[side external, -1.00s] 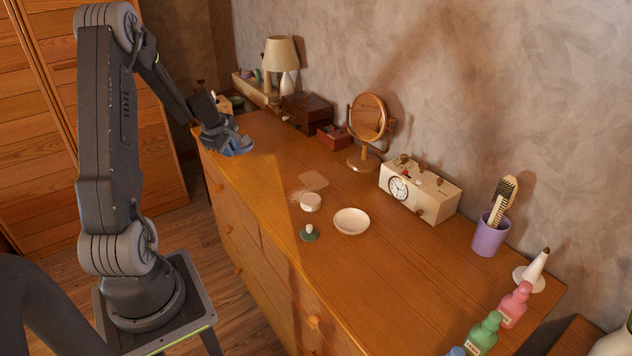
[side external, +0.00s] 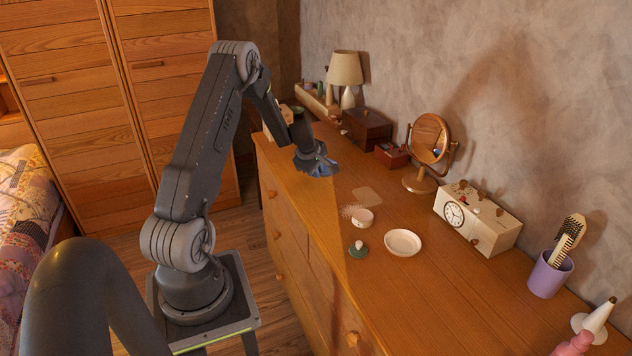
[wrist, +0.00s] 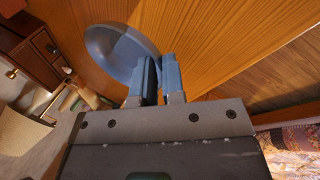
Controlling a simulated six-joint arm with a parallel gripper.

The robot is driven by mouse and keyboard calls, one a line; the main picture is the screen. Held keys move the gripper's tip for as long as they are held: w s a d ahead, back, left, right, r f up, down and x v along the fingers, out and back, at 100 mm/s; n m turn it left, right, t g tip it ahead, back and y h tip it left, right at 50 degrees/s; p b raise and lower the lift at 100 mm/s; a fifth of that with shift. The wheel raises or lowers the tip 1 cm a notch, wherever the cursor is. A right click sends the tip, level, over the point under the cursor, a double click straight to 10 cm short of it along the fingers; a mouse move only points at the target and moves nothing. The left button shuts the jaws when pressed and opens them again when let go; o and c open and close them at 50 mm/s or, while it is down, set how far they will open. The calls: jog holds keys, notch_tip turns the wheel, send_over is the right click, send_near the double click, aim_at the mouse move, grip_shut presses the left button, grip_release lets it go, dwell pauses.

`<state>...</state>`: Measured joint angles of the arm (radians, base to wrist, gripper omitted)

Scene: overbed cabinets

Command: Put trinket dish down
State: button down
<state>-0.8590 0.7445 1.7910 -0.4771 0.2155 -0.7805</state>
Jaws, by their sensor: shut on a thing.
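A translucent blue-grey dish, the trinket dish (wrist: 108,48), shows beyond my fingertips in the wrist view, tilted in the picture. My gripper (wrist: 156,80) is shut on its rim with both blue fingers. In the side view my gripper (side external: 311,158) is at the left front part of the wooden dresser top (side external: 350,300), with the blue dish (side external: 324,170) small and partly hidden at its tip. The dish appears close over the dresser top; I cannot tell whether it touches.
A mirror (side external: 430,138), clock box (side external: 478,217), red box (side external: 392,155) and brown box (side external: 366,130) line the back. Bare wood surrounds the gripper.

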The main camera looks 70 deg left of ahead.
aim_at(318, 187)
jog(key=shift+f, duration=1.95)
jog(key=shift+f, duration=0.1)
jog(key=c, duration=1.2)
grip_release()
